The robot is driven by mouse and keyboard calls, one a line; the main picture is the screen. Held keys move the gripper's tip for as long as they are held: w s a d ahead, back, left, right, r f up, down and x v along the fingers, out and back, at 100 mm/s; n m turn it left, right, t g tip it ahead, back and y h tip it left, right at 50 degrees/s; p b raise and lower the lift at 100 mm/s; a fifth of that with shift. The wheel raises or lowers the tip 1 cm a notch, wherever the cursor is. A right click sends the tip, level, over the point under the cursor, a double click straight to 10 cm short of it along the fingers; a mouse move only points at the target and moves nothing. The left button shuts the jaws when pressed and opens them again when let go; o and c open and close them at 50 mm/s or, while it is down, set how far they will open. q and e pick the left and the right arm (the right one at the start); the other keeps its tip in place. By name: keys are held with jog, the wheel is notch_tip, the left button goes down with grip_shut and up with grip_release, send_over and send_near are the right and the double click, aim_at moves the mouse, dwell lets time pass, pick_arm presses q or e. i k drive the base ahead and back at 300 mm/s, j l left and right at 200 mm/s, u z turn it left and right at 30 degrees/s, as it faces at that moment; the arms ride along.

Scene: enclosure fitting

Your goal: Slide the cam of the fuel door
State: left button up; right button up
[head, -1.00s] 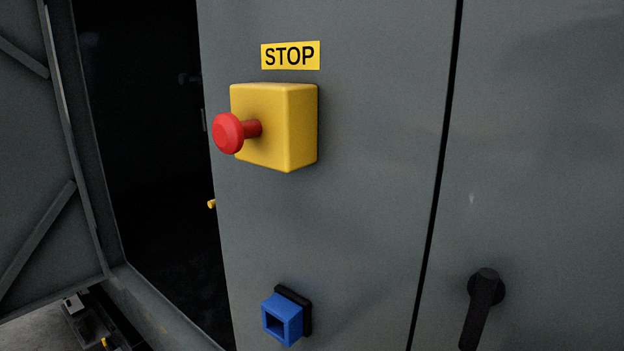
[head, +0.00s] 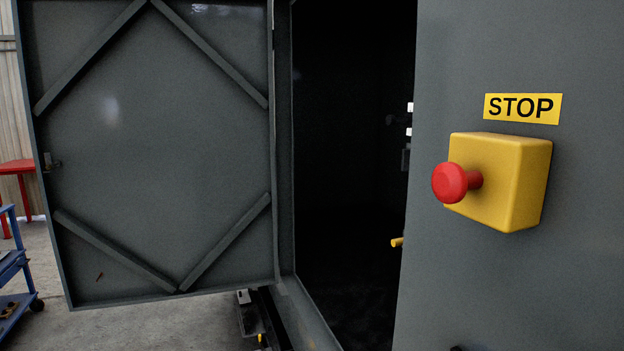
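A grey door (head: 160,150) with diagonal braces stands swung open at the left in the head view. I cannot tell from the picture whether this is the fuel door. The dark opening (head: 345,150) of the enclosure lies to the right of the door. Neither of my grippers is in view.
A yellow box (head: 510,185) with a red stop button (head: 450,182) sticks out from the grey panel (head: 460,60) at right, under a STOP label (head: 522,108). A blue cart (head: 12,262) and red table (head: 16,167) stand at far left. Concrete floor (head: 150,325) shows below the door.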

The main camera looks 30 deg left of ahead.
aim_at(49, 160)
jog(key=u, duration=2.35)
jog(key=i+j, duration=0.1)
jog(key=i, duration=1.65)
